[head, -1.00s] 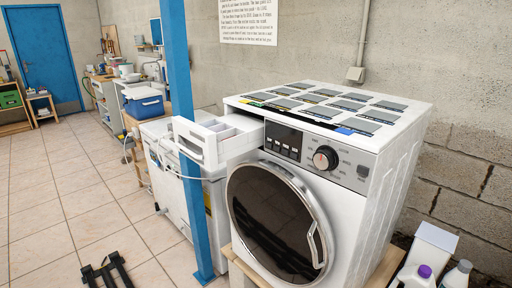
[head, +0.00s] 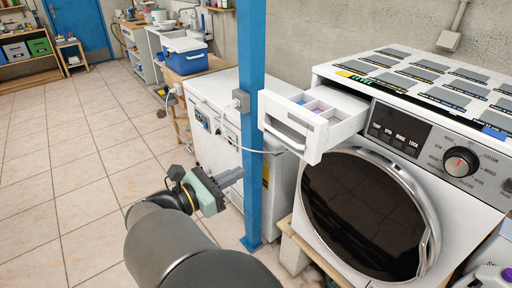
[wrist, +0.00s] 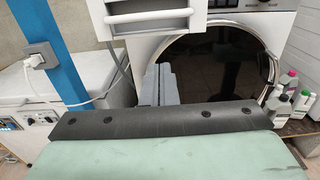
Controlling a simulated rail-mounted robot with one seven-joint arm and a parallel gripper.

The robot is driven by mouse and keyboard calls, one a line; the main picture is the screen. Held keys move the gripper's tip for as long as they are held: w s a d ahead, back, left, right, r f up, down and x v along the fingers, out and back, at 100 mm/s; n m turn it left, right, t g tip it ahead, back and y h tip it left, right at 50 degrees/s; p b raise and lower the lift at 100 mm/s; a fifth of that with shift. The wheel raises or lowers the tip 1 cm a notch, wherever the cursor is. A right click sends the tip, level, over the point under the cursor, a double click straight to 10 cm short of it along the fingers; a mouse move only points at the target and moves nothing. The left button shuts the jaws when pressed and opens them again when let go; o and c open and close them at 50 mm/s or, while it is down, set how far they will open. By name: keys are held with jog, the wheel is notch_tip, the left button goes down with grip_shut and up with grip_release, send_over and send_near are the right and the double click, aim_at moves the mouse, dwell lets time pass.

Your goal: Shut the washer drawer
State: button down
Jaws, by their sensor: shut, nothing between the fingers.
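The washer drawer (head: 312,118) sticks out, open, from the upper left of the white washer (head: 470,185). Its compartments show from above in the head view. The drawer front with its handle (wrist: 150,17) shows at the top of the wrist view. My gripper (head: 232,177) is shut and empty, in front of the drawer and lower than it, left of the washer door. In the wrist view its fingers (wrist: 158,85) are together and point toward the washer, below the drawer front and apart from it.
A blue post (head: 251,60) stands just left of the drawer, with a socket and cable on it. A white chest appliance (head: 215,95) stands behind the post. Bottles (wrist: 290,85) stand right of the washer. The tiled floor at left is clear.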

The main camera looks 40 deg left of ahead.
aim_at(288, 148)
jog(key=p+x, duration=0.3)
jog(key=x, duration=1.1)
jog(key=shift+p, duration=0.3)
